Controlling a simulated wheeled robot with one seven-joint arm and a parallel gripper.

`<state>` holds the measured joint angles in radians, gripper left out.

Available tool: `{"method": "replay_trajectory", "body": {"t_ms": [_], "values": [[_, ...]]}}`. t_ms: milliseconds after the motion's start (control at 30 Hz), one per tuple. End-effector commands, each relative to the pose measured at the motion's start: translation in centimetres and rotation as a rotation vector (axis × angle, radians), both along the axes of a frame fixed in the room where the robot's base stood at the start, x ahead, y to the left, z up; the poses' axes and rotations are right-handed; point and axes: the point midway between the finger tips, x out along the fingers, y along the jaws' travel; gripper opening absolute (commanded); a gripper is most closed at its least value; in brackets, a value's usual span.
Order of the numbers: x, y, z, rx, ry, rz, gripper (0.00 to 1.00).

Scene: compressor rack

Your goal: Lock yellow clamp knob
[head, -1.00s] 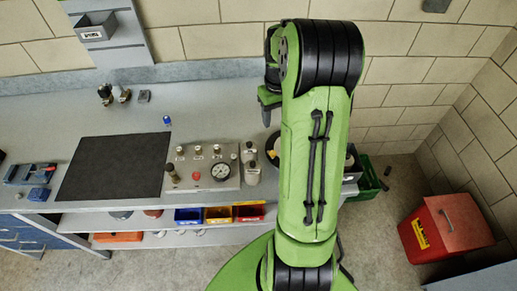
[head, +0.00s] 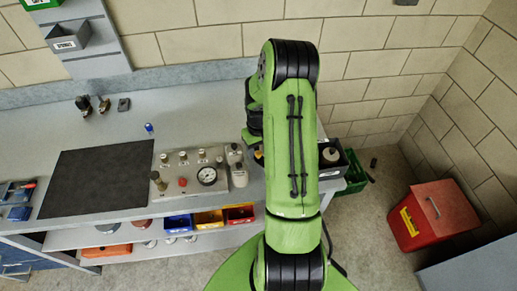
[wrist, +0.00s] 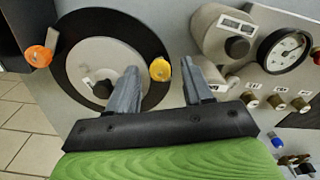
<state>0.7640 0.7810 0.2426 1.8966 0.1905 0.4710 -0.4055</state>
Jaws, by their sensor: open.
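The yellow clamp knob (wrist: 160,69) shows in the wrist view at the right rim of a round disc (wrist: 108,62) with a black ring and pale centre. My gripper (wrist: 158,66) is open. Its two grey fingers point toward the disc, and the knob appears between the fingertips. I cannot tell whether either finger touches it. An orange knob (wrist: 38,56) sits at the disc's left rim. In the head view my green arm hides most of the disc, and only a small yellow patch (head: 258,156) shows beside it.
In the wrist view a grey canister (wrist: 222,32) and a pressure gauge (wrist: 284,50) with several small knobs stand right of the fingers. In the head view the gauge panel (head: 185,180) and a dark mat (head: 95,183) lie left of my arm. A green crate (head: 355,175) stands right.

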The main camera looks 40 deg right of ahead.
Motion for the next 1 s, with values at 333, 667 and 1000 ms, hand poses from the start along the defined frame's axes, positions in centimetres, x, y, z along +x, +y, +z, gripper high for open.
{"method": "replay_trajectory", "body": {"t_ms": [333, 667, 1000], "values": [[0.00, -0.01, 0.07, 0.000, 0.000, 0.000, 0.12], [0.01, -0.01, 0.07, 0.000, 0.000, -0.014, 0.00], [0.07, -0.02, -0.04, -0.002, -0.001, -0.184, 0.00]]}}
